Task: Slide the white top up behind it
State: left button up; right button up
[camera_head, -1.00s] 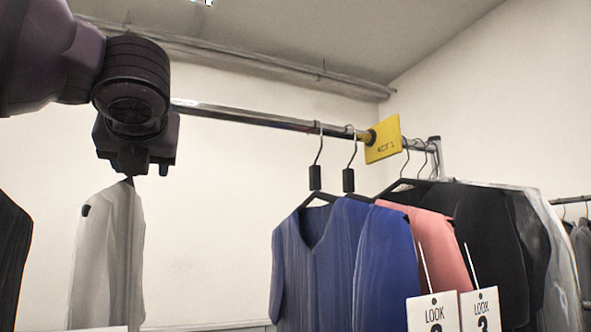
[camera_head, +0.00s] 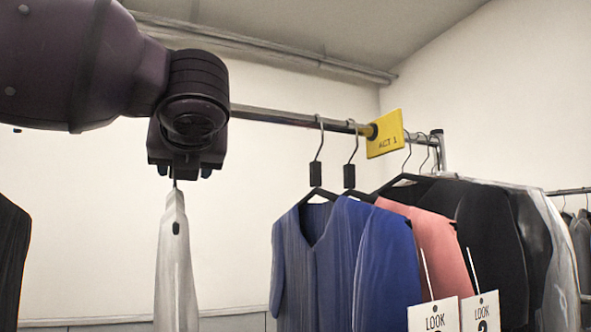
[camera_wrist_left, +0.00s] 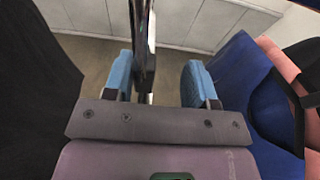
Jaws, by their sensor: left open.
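The white top (camera_head: 175,270) hangs from the rail at left of centre in the head view, seen nearly edge-on. My left gripper (camera_head: 187,170) is at the rail just above it and hides most of its hanger. In the left wrist view the blue finger pads of the left gripper (camera_wrist_left: 160,82) are apart, with a dark upright hanger part (camera_wrist_left: 144,45) between them. The blue tops (camera_head: 335,255) hang to the right, with a clear gap between them and the white top. My right gripper is not in view.
The chrome rail (camera_head: 270,116) carries a yellow ACT 1 divider (camera_head: 384,134). Beyond it hang a pink garment (camera_head: 436,245) and black garments (camera_head: 490,235). White LOOK tags (camera_head: 433,315) hang in front. A dark garment (camera_head: 12,255) hangs at far left.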

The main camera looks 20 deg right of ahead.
pick_arm(q)
jog(key=d, duration=1.6)
jog(key=shift+d, duration=0.2)
dwell(0.9)
jog(key=s+a+b, duration=0.1)
jog(key=s+b, duration=0.1)
jog(key=s, duration=1.1)
jog(key=shift+a+b, duration=0.15)
jog(key=shift+b, duration=0.2)
dwell(0.6)
dwell(0.5)
